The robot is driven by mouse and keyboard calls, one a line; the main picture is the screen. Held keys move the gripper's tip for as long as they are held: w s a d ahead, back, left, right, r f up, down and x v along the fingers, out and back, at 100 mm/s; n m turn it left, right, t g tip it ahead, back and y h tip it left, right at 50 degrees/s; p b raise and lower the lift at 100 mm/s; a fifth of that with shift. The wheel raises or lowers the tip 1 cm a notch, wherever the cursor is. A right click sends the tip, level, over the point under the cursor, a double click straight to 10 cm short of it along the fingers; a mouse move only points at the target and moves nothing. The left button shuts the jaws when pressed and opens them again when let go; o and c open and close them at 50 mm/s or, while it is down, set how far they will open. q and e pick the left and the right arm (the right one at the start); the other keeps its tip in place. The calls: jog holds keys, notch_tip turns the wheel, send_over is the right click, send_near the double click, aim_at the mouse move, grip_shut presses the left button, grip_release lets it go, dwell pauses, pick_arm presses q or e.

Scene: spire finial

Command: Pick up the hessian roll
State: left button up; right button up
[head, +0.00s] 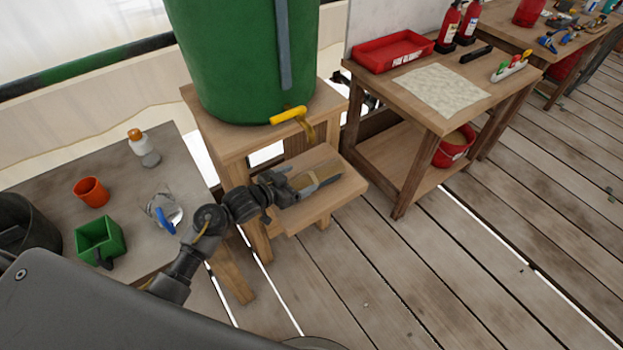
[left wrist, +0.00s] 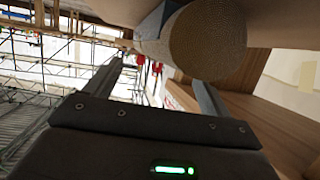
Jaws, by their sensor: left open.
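The hessian roll (head: 306,181) is a small tan cylinder lying on the low wooden step (head: 345,190) below the green barrel. In the left wrist view its round woven end (left wrist: 208,42) faces the camera, with a grey band or object beside it. My left gripper (head: 312,184) is at the roll and partly covers it in the head view. Its two fingers stand apart in the left wrist view (left wrist: 160,75). The roll's end shows just beyond the fingertips, nearer one finger; I cannot tell whether they touch it. My right gripper is not in view.
The green barrel (head: 235,60) with a yellow-handled tap (head: 288,115) stands above the step. At left, a grey table holds a green box (head: 100,240), an orange cup (head: 91,191) and a clear jug (head: 162,210). A wooden table (head: 400,130) stands to the right. The plank floor in front is clear.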

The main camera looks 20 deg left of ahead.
aim_at(311, 174)
pick_arm(q)
jog(key=x, duration=0.4)
jog(key=shift+s, duration=0.1)
jog(key=c, duration=0.4)
jog(key=shift+s, duration=0.1)
jog(key=c, duration=0.9)
jog(key=shift+c, duration=0.2)
